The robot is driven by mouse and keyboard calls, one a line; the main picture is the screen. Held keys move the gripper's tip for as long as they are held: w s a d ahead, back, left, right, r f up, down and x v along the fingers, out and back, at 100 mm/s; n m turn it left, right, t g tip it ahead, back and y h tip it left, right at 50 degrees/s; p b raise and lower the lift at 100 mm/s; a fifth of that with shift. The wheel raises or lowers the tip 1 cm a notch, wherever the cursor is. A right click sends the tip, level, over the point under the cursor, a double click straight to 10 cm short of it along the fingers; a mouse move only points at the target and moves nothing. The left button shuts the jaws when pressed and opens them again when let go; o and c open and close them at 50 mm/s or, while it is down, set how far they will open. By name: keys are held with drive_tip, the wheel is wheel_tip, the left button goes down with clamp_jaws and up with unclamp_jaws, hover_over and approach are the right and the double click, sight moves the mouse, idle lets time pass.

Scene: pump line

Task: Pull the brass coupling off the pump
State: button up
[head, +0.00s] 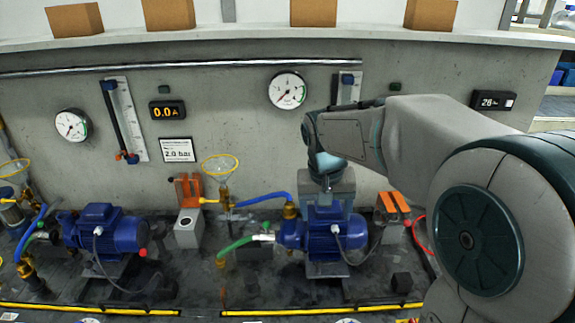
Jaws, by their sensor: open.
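The right blue pump (322,230) sits on the dark bench, with a brass coupling (290,210) at its upper left where a blue hose (262,200) ends. A green hose (236,245) with a pale metal end meets the pump's left side. A second blue pump (104,228) stands at the left, with another brass fitting (26,268) by it. My arm reaches in from the right and my gripper (327,188) points down over the right pump, to the right of its brass coupling and apart from it in the picture. The gripper is open; its fingertips are hard to make out.
Yellow handwheels (220,164) stand on valves left of each pump. Grey blocks with orange tops (188,190) and (393,203) flank the right pump. The concrete wall behind carries dial gauges (287,90) and displays (167,111). A yellow strip (300,311) runs along the front.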

drive_tip(key=w+a+f+p, duration=0.15)
drive_tip(key=w+a, duration=0.25)
drive_tip(key=w, duration=0.5)
drive_tip(key=m+g+y+p, duration=0.1)
drive_tip(key=m, duration=0.1)
hover_over(290, 200)
wheel_tip(290, 200, down, 3)
drive_tip(key=shift+r, duration=0.1)
drive_tip(key=shift+w+a+f, duration=0.1)
drive_tip(key=shift+f, duration=0.15)
drive_tip(key=shift+f+b, duration=1.75)
drive_tip(key=shift+f, duration=0.6)
drive_tip(key=shift+f, duration=0.35)
drive_tip(key=shift+f+b, duration=0.5)
drive_tip(key=shift+f, duration=0.15)
clamp_jaws()
